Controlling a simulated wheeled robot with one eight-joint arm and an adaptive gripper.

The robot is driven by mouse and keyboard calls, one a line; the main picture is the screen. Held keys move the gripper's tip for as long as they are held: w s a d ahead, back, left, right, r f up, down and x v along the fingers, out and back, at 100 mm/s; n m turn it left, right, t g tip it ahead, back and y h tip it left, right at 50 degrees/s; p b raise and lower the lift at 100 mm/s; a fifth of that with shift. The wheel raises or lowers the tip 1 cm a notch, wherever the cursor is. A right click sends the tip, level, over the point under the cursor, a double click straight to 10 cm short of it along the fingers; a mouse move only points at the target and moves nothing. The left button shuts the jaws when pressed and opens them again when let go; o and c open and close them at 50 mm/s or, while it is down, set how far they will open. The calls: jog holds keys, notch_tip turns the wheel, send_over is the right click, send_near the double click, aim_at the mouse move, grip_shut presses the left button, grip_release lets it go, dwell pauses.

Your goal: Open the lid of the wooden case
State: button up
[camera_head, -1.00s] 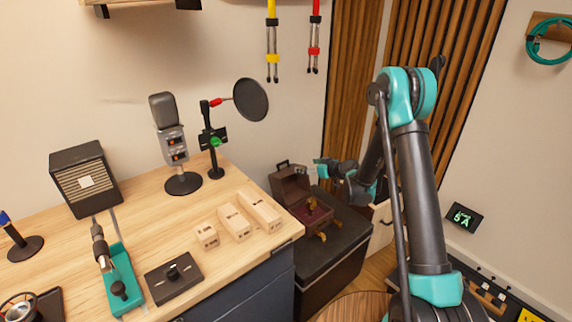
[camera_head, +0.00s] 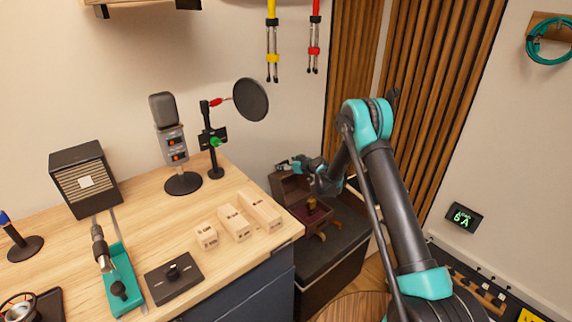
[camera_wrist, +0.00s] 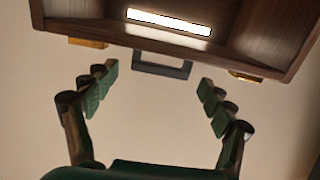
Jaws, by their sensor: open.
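The wooden case (camera_head: 318,222) sits on a dark chest beside the desk, with its lid (camera_head: 287,187) standing up and open at the back. Its reddish inside shows, with a small brass-coloured object within. My gripper (camera_head: 284,166) is at the lid's top edge and hides part of it. In the wrist view the lid (camera_wrist: 70,10) fills the top, with a dark handle (camera_wrist: 160,71) and two brass latches on its edge. My gripper (camera_wrist: 157,83) is open there, its green finger pads to either side of the handle, apart from it.
The dark chest (camera_head: 330,262) stands against the desk (camera_head: 120,222). On the desk are a microphone (camera_head: 170,140), a pop filter (camera_head: 250,99) and several pale wooden blocks (camera_head: 234,222). A pale wall is behind the case and wooden slats (camera_head: 440,80) stand to the right.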

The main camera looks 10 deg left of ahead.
aim_at(291, 172)
jog(key=shift+a, duration=0.1)
jog(key=shift+c, duration=0.4)
jog(key=c, duration=1.6)
jog(key=shift+v, duration=2.25)
jog(key=shift+r, duration=0.1)
jog(key=o, duration=1.7)
jog(key=shift+w, duration=0.1)
jog(key=v, duration=1.2)
jog(key=shift+a+r, duration=0.1)
